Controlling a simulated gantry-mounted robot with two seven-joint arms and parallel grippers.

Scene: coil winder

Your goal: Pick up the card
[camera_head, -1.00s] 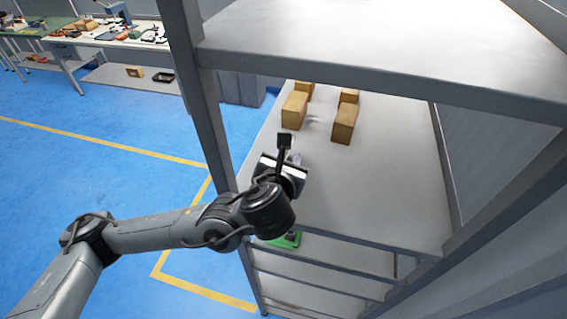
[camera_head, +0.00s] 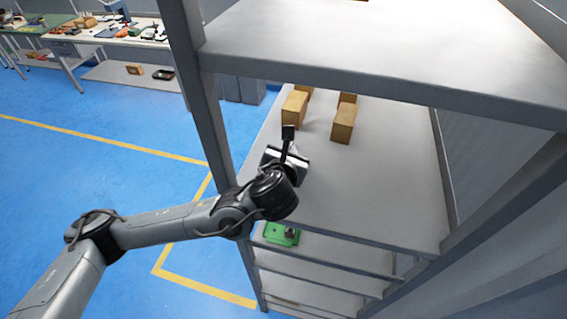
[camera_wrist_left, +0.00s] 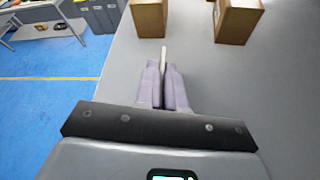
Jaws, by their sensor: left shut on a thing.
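The card (camera_wrist_left: 163,55) shows edge-on in the left wrist view as a thin, pale upright strip. My left gripper (camera_wrist_left: 163,78) is shut on it, with one pale purple finger on each side, and the card's end sticks out past the fingertips. In the head view my left gripper (camera_head: 291,158) is over the left part of the grey shelf; its fingers and the card are mostly hidden there. Whether the card touches the shelf, I cannot tell. My right gripper is not in view.
Several cardboard boxes stand farther back on the shelf (camera_head: 385,180), including one left (camera_head: 294,110) and one right (camera_head: 343,124). A green item (camera_head: 275,232) lies lower down.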

